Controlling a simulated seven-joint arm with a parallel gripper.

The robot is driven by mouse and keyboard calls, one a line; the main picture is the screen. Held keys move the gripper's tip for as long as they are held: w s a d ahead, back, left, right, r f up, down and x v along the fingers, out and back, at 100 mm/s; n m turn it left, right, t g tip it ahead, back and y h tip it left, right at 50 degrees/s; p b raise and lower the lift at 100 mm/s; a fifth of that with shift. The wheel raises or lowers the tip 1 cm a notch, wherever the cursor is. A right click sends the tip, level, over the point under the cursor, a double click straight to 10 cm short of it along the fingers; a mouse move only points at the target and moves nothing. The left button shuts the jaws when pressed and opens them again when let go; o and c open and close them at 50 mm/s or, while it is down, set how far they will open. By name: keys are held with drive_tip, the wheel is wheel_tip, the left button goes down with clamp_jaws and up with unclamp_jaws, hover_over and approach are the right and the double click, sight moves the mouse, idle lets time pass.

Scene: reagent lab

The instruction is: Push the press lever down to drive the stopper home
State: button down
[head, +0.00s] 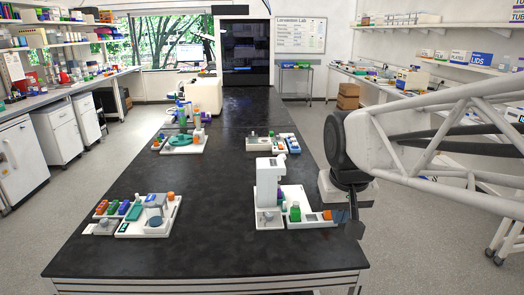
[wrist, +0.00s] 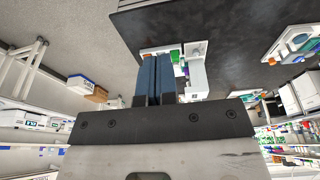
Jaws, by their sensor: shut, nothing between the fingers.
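The white press (head: 268,182) stands upright near the front right of the black bench. A short pale part (head: 282,160) angles up at its top right; I cannot tell for certain that it is the lever. I cannot make out the stopper. My gripper (head: 341,215) is to the right of the press, low beside the end of its white tray (head: 318,221), apart from the press column. In the wrist view the blue fingers (wrist: 154,76) are shut together and empty. The press also shows beyond them, to the right (wrist: 193,78).
A green bottle (head: 295,212) and an orange item (head: 327,215) stand on the tray between press and gripper. Other stations stand at the front left (head: 150,228), back left (head: 180,147) and behind the press (head: 259,144). The bench middle (head: 218,190) is clear.

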drive_tip(key=w+r, duration=0.2)
drive_tip(key=w, duration=0.6)
drive_tip(key=w+r, duration=0.3)
drive_tip(key=w, duration=0.5)
drive_tip(key=h, duration=0.1)
hover_over(281, 155)
drive_tip(key=s+a, duration=0.3)
wheel_tip(281, 155, down, 8)
drive_tip(key=r, duration=0.1)
drive_tip(key=shift+w+d+f, duration=0.15)
drive_tip(key=shift+w+f, duration=0.05)
drive_tip(key=shift+f, duration=0.05)
drive_tip(key=shift+f, duration=0.15)
drive_tip(key=x, duration=1.2)
drive_tip(key=shift+s+d, duration=0.25)
drive_tip(key=shift+d, duration=0.1)
drive_tip(key=shift+d+f, duration=0.2)
drive_tip(key=shift+f, duration=0.6)
